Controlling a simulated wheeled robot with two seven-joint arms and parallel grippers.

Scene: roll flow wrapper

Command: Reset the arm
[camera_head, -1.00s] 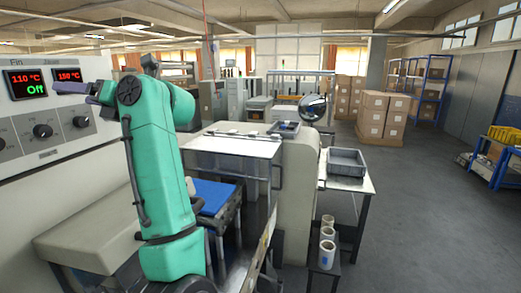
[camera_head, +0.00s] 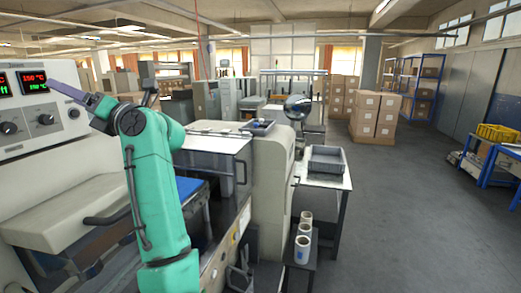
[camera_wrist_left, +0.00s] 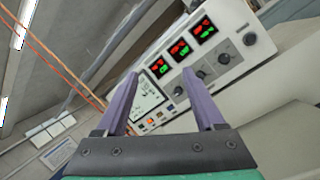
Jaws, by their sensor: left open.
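My green left arm rises from the bottom of the head view and bends toward the control panel (camera_head: 38,110) at the left. My left gripper (camera_head: 65,90) shows there as a purple-grey finger in front of the panel's displays. In the left wrist view, the two purple fingers of my left gripper (camera_wrist_left: 162,95) are spread apart with nothing between them. Beyond them is the panel (camera_wrist_left: 212,62), with red and green displays, dark knobs, a small screen (camera_wrist_left: 150,98) and lit buttons (camera_wrist_left: 152,122). I cannot see any contact with the panel. My right gripper is not in view.
The beige machine (camera_head: 270,180) stands right of my arm. A side table (camera_head: 318,181) holds a grey tray (camera_head: 326,160). White rolls (camera_head: 303,240) stand on a low stand. Cardboard boxes (camera_head: 375,117) are stacked farther back. The grey floor (camera_head: 420,220) at right is clear.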

